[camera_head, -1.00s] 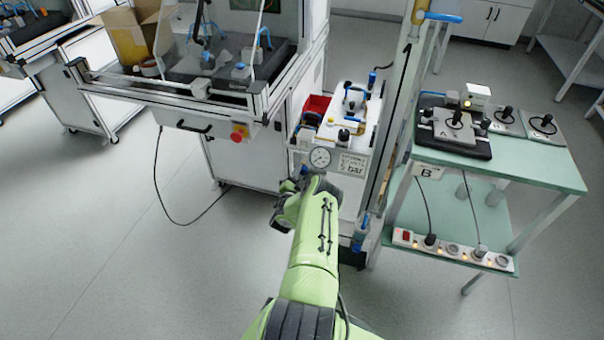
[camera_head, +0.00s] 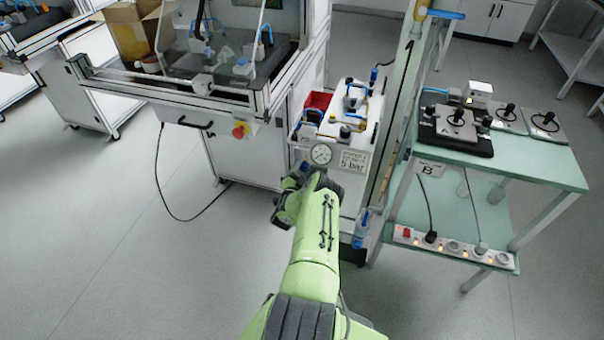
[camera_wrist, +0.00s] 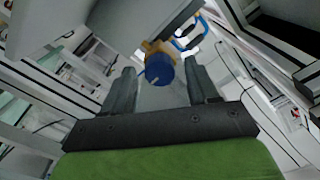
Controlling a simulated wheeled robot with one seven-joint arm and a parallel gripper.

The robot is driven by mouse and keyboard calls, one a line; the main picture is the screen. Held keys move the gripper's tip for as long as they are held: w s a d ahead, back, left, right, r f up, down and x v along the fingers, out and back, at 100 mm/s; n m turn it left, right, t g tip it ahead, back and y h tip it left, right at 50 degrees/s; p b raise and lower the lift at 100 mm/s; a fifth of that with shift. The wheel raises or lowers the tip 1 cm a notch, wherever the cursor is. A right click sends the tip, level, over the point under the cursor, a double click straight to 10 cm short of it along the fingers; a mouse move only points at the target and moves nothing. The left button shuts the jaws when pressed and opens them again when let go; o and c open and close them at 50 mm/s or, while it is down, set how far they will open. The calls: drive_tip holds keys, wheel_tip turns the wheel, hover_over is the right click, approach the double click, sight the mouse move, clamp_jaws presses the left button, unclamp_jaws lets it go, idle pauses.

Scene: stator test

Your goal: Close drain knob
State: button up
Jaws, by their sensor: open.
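The drain knob (camera_wrist: 159,70) is a round dark-blue knob with a pale mark, on a brass fitting (camera_wrist: 154,47) below a grey housing (camera_wrist: 140,25) in the wrist view. My gripper (camera_wrist: 160,66) is open, with one dark finger on each side of the knob and visible gaps between. I cannot tell how deep the knob sits between the fingers. In the head view my gripper (camera_head: 292,190) is in front of and below the white unit with the pressure gauge (camera_head: 321,154); its fingers are mostly hidden by my wrist.
A sign reading 5 bar (camera_head: 353,161) is beside the gauge. A blue hose (camera_wrist: 190,38) curves close to the knob at its right. A green-topped table (camera_head: 545,165) stands to the right and a white machine cabinet (camera_head: 240,165) to the left.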

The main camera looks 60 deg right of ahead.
drive_tip(key=s+a+p, duration=0.2)
drive_tip(key=a+p, duration=0.5)
drive_tip(key=a, duration=0.8)
drive_tip(key=shift+s+a, duration=0.2)
drive_tip(key=shift+a, duration=0.1)
